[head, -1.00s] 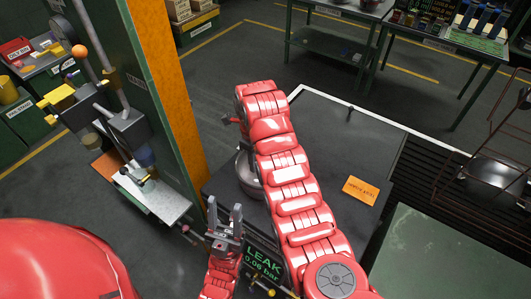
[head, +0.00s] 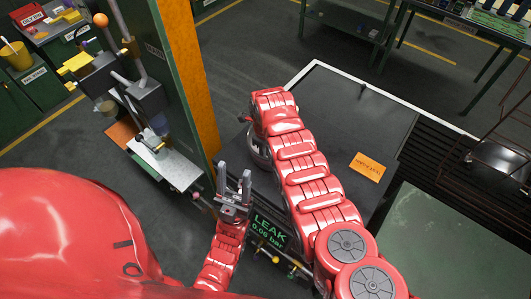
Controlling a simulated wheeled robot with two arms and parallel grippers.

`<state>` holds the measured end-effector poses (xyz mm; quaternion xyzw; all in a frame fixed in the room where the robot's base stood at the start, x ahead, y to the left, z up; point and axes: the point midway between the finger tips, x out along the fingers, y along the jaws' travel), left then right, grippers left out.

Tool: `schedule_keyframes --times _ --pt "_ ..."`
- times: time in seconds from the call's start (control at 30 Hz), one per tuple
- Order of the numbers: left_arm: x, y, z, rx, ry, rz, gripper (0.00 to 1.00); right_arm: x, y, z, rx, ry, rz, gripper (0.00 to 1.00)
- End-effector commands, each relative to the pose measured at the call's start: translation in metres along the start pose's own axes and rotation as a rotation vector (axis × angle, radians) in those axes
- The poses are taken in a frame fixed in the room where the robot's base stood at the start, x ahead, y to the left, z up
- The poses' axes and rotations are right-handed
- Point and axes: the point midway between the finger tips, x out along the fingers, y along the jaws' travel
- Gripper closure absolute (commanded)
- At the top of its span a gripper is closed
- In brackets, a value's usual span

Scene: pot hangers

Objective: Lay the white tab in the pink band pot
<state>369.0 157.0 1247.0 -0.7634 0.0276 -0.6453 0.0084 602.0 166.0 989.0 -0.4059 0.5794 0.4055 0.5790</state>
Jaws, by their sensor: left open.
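My left gripper (head: 234,175) is open and empty, its two grey fingers pointing up the picture, in front of the black-topped bench (head: 345,115). A grey round vessel (head: 257,153) shows partly on the bench's left side, beyond the left gripper. My right arm covers much of it, and I see no pink band, so I cannot tell if it is the pink band pot. The right arm reaches across the bench; its gripper is hidden behind its own links. I cannot make out the white tab.
An orange card (head: 367,166) lies on the bench. A green display (head: 269,228) on its front reads "LEAK 0.06 bar". A lever press (head: 147,98) and an orange-edged post (head: 183,75) stand left. A wire rack (head: 500,150) stands right; a green surface (head: 440,240) is at lower right.

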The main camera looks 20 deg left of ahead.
Motion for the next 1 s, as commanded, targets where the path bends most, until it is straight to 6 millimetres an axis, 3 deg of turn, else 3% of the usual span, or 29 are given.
schedule_keyframes --times 0.2,0.23,0.3,0.73,1.0 --pt "-0.005 0.0 0.001 0.0 0.0 0.0 0.5 0.005 0.0 0.0 0.0 0.0 0.0 1.0" --pt "-0.004 0.0 0.001 0.0 0.0 0.0 0.5 0.004 0.0 0.0 0.0 0.0 0.0 0.78" --pt "-0.003 0.0 0.001 0.0 0.0 0.0 0.5 0.003 0.0 0.0 0.0 0.0 0.0 0.69" --pt "-0.002 0.0 0.0 0.0 0.0 0.0 0.5 -0.004 0.0 0.001 0.0 -0.001 0.0 0.69" --pt "-0.017 0.001 0.003 0.0 0.0 0.0 0.5 -0.035 -0.001 0.003 -0.002 -0.008 -0.005 0.69"
